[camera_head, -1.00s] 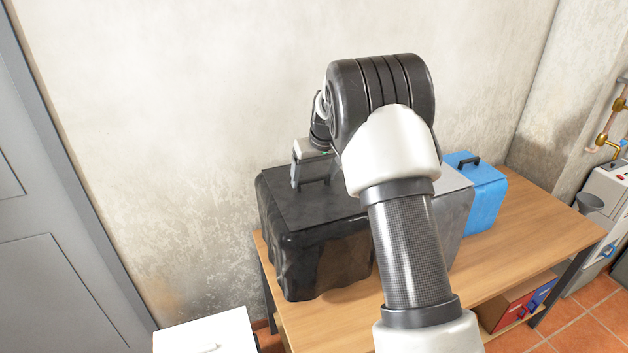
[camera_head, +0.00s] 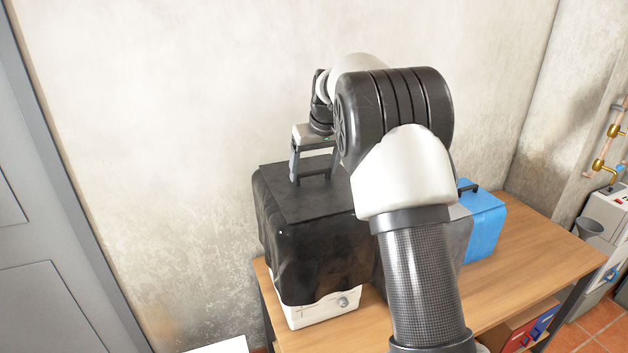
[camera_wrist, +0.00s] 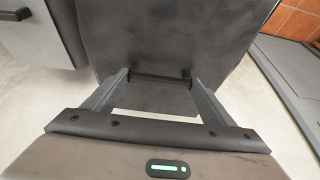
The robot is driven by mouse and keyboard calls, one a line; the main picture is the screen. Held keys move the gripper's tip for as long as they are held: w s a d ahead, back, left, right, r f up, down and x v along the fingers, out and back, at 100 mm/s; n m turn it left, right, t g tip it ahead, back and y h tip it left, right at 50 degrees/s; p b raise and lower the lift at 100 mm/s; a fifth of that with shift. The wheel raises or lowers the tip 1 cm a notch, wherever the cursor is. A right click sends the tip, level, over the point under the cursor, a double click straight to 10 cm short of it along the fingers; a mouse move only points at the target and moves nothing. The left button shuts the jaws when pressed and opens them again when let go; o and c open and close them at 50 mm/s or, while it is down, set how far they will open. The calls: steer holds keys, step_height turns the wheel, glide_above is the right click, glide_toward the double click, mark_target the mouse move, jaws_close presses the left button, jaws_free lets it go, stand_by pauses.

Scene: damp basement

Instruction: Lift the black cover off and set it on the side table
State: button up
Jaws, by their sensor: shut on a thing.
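The black cover (camera_head: 315,245) is a box-like draped cover with a flat top and a bar handle. It hangs raised and roughly level around a white appliance (camera_head: 322,312), whose lower front with a round knob shows below the hem. The rest of the appliance is hidden. My gripper (camera_head: 313,178) is shut on the cover's handle from above; in the wrist view the handle (camera_wrist: 160,78) lies between the two fingers. A white top at the bottom edge, perhaps the side table (camera_head: 225,346), shows only in part.
A grey cover (camera_head: 461,232) and a blue cover (camera_head: 485,225) with a handle stand to the right on the wooden table (camera_head: 530,225). My arm hides part of the grey one. The wall is close behind; a grey door (camera_head: 50,250) is at the left.

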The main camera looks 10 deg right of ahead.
steer(key=shift+r, duration=3.4)
